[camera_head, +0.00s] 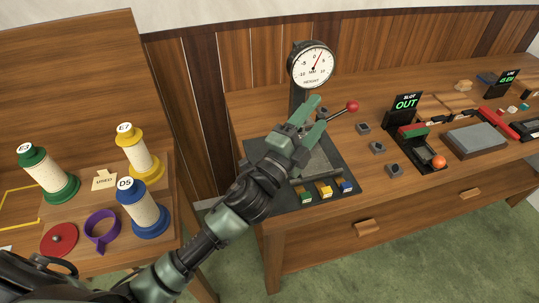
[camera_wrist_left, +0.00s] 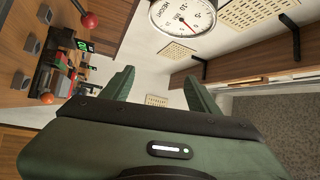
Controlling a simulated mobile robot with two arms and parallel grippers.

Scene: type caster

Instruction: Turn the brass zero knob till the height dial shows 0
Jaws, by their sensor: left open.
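The height dial (camera_head: 312,64) is a round white gauge with a black rim on a dark post behind my left gripper. Its red needle tilts to the right of straight up, and I cannot read the exact value. The dial also shows upside down at the top of the left wrist view (camera_wrist_left: 183,14). I cannot make out the brass zero knob in either view. My left gripper (camera_head: 322,110) is open and empty, in front of and below the dial. Its two green fingers also show in the left wrist view (camera_wrist_left: 158,78). My right gripper is not in view.
A red-ball lever (camera_head: 352,106) sticks out just right of my left gripper. Yellow, green and blue keys (camera_head: 325,190) line the device's front. A slot unit reading OUT (camera_head: 406,102) stands to the right. Several thread spools (camera_head: 141,158) stand on the left table.

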